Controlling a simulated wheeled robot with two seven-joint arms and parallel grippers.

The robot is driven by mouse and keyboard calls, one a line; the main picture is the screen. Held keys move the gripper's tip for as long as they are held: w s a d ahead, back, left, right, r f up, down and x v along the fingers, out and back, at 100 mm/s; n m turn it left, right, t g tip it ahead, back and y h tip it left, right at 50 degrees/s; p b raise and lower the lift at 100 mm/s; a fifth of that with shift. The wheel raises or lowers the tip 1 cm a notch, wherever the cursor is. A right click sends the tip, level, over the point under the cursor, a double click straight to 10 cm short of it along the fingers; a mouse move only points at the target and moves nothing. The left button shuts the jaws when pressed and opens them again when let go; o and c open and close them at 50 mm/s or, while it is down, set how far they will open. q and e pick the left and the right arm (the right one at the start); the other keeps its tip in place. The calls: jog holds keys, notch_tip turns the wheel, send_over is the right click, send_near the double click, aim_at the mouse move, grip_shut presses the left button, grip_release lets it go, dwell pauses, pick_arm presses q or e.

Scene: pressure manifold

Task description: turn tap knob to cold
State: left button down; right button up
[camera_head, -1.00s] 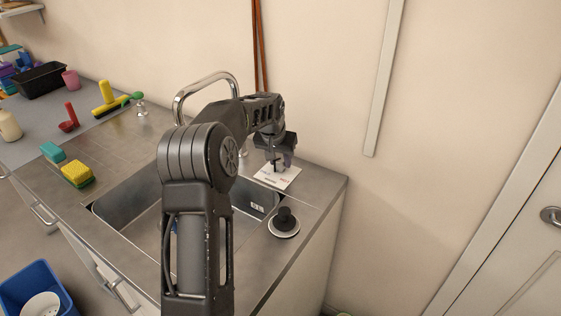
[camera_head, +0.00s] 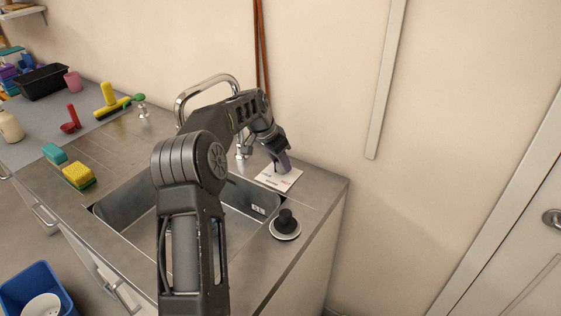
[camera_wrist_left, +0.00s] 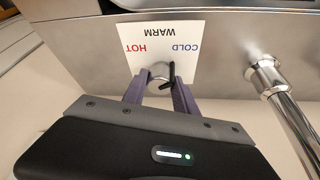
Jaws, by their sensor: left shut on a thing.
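The tap knob (camera_wrist_left: 159,72) is a small metal knob with a black pointer, seen in the left wrist view. It stands on a white label card (camera_wrist_left: 160,48), which also shows on the counter in the head view (camera_head: 284,183). The card reads HOT in red at left, COLD in blue at right and WARM above, upside down. The pointer angles up and right, toward COLD. My left gripper (camera_head: 282,165) is shut on the knob, with a purple finger on each side in the left wrist view (camera_wrist_left: 159,82). My right gripper is not in view.
The steel sink (camera_head: 125,215) has a curved faucet (camera_head: 207,83) behind it. A black knob-like stopper on a white disc (camera_head: 286,236) stands on the front-right counter. Sponges (camera_head: 79,175) lie at left. The wall is close behind the card.

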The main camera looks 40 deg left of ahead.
pick_arm(q)
jog(key=c, duration=1)
grip_release()
jog(key=b+v, duration=0.1)
jog(key=v, duration=0.6)
jog(key=shift+s+r, duration=0.2)
jog(key=shift+r, duration=0.15)
jog(key=shift+d+f, duration=0.1)
